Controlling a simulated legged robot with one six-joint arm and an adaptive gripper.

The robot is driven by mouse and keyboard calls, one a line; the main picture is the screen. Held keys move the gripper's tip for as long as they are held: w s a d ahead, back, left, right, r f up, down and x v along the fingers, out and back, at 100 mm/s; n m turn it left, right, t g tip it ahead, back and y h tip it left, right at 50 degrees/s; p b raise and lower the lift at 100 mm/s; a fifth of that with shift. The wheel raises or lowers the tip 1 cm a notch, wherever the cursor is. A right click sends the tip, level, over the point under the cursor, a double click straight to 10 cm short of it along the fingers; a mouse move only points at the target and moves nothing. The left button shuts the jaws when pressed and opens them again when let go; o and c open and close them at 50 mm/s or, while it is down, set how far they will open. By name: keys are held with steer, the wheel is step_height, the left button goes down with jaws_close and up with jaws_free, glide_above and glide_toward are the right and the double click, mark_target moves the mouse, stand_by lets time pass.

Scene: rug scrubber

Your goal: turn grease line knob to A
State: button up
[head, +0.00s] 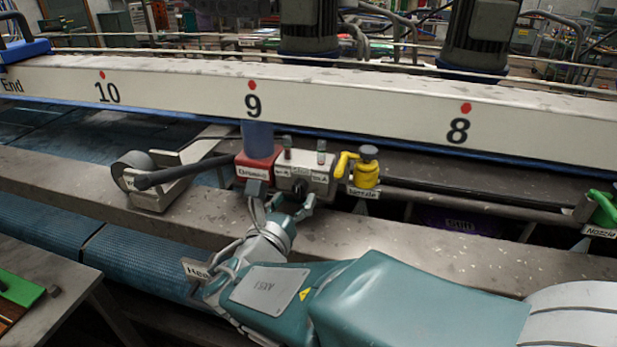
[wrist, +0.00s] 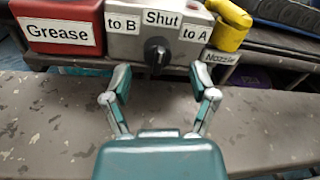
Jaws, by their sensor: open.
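The grease line knob (wrist: 157,52) is a small black knob on the front of a grey box (wrist: 122,45). Labels on the box read "to B" at left, "Shut" at top and "to A" at right. The knob's pale mark appears to point up towards "Shut". In the head view the grey box (head: 317,180) stands on the beam, its knob partly hidden by my gripper. My gripper (wrist: 160,85) is open and empty, its two fingers apart just in front of and below the knob, not touching it.
A red "Grease" box (wrist: 62,25) adjoins the grey box at left. A yellow nozzle valve (head: 366,172) stands close at right. A black-handled roller (head: 140,178) lies further left. A long numbered rail (head: 350,108) runs behind. The grey beam (wrist: 50,120) below is bare.

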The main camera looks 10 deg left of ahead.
steer(key=shift+w+d, duration=0.15)
steer(key=shift+w, duration=1)
steer(key=shift+a+f, duration=0.1)
steer(key=shift+a, duration=0.25)
steer(key=shift+d, duration=0.2)
jaws_close()
steer(key=shift+m, duration=0.3)
steer(key=m, duration=0.5)
steer(key=shift+m, duration=0.3)
steer(key=m, duration=0.5)
steer(key=shift+y, duration=0.4)
steer(key=shift+g, duration=0.3)
